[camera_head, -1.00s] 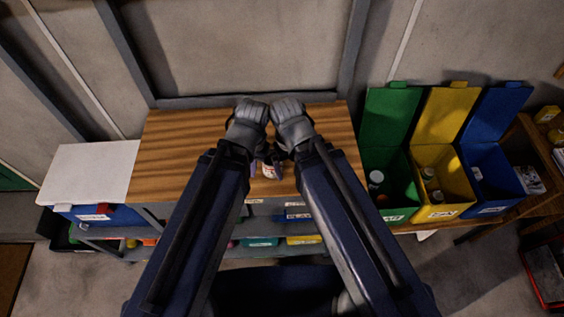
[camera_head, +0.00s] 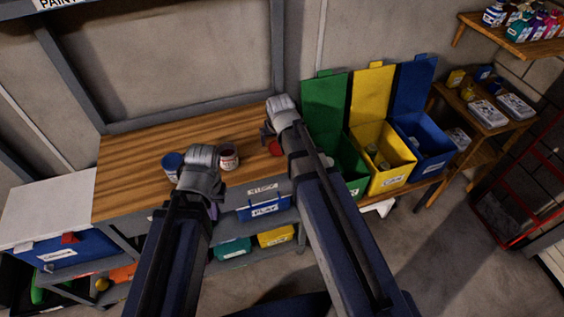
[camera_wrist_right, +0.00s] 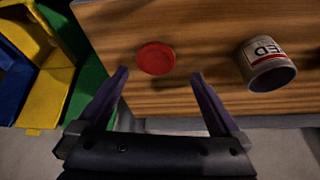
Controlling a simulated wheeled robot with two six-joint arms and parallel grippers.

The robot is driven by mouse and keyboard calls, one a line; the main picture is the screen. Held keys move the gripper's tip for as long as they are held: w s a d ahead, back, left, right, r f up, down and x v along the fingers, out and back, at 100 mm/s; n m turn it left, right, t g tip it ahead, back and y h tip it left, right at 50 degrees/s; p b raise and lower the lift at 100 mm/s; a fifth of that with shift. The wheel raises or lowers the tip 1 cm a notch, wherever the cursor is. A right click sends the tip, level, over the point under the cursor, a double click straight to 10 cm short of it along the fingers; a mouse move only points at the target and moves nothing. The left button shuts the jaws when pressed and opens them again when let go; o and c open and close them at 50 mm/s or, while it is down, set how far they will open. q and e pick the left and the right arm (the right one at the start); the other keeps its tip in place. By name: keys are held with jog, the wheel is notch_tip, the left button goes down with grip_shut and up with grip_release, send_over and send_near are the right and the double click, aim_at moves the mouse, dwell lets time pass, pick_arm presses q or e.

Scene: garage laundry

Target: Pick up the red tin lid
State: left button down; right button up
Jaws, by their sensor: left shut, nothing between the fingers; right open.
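The red tin lid (camera_head: 275,148) lies flat on the wooden workbench (camera_head: 135,160), near its right end. It also shows whole in the right wrist view (camera_wrist_right: 156,58). My right gripper (camera_wrist_right: 159,75) is open and empty above the bench. In its wrist view the lid lies just past the fingertips, between their lines, untouched. In the head view my right gripper (camera_head: 267,134) is beside the lid, partly covering it. My left gripper (camera_head: 213,209) is shut and empty near the bench's front edge, its fingers mostly hidden.
A tin labelled RED (camera_head: 229,157) stands left of the lid, and in the wrist view (camera_wrist_right: 262,52). A blue tin (camera_head: 172,165) stands further left. Green (camera_head: 345,170), yellow (camera_head: 380,180) and blue (camera_head: 425,165) bins with raised lids stand right of the bench.

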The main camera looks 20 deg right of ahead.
aim_at(279, 148)
jog(key=shift+w+d+f+b, duration=0.25)
jog(key=shift+w+f+b, duration=0.05)
jog(key=shift+f+b, duration=0.3)
jog(key=shift+w+d+f+b, duration=0.2)
jog(key=shift+w+f+b, duration=0.05)
jog(key=shift+f+b, duration=0.35)
jog(key=b+x, duration=0.5)
jog(key=shift+w+f, duration=0.25)
jog(key=shift+r, duration=0.1)
jog(key=c, duration=1)
jog(key=shift+r, duration=0.1)
jog(key=shift+c, duration=0.2)
notch_tip(279, 148, up, 10)
jog(key=p, duration=1)
